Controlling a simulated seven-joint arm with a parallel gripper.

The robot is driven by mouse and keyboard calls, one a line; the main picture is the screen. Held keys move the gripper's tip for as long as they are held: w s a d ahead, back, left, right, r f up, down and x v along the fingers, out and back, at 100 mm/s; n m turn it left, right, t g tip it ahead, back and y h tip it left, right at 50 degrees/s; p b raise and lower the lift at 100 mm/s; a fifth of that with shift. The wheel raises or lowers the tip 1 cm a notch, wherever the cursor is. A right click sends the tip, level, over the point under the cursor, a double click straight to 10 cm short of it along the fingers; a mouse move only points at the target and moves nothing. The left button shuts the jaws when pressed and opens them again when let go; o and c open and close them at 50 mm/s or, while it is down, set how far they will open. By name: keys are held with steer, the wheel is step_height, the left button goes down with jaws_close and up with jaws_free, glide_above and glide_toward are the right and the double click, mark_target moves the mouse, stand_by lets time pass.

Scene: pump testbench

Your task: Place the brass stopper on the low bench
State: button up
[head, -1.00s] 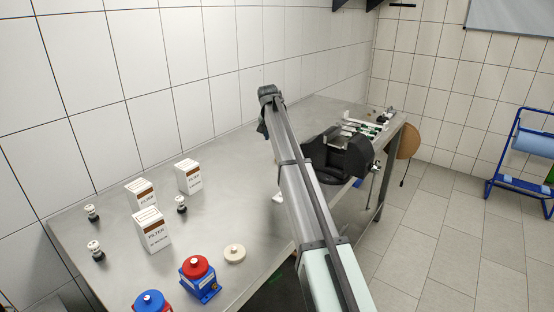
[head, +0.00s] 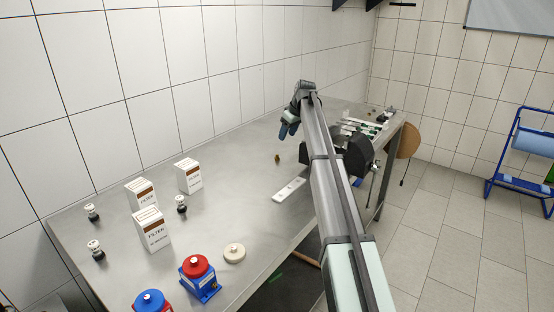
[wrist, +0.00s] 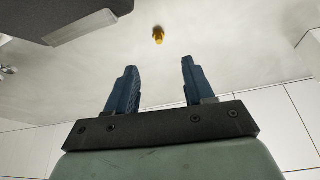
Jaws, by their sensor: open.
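The brass stopper (head: 277,157) is a small gold-brown piece on the steel table (head: 235,200), near its middle. In the wrist view the brass stopper (wrist: 158,35) lies beyond my fingertips, roughly between their lines and apart from them. My gripper (head: 288,131) is above the table, a little behind and right of the stopper in the head view. In the wrist view my gripper (wrist: 159,66) is open, its two blue fingers apart with nothing between them. I cannot tell for certain which surface is the low bench.
A flat white plate (head: 289,189) lies in front of the stopper. A black vise (head: 350,152) stands right, partly behind my arm. White filter boxes (head: 152,230), black-and-white fittings, a cream disc (head: 234,253) and a red-and-blue pump (head: 199,279) occupy the left front. Table around the stopper is clear.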

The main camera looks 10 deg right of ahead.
glide_above(279, 158)
steer(key=s+d, duration=0.1)
steer(key=s, duration=0.1)
step_height(279, 158, down, 8)
steer(key=shift+r, duration=0.25)
steer(key=shift+w+x, duration=0.15)
steer(key=shift+x, duration=1.15)
steer(key=shift+w+x, duration=0.15)
steer(key=shift+x, duration=1.2)
steer(key=shift+r, duration=0.1)
jaws_close()
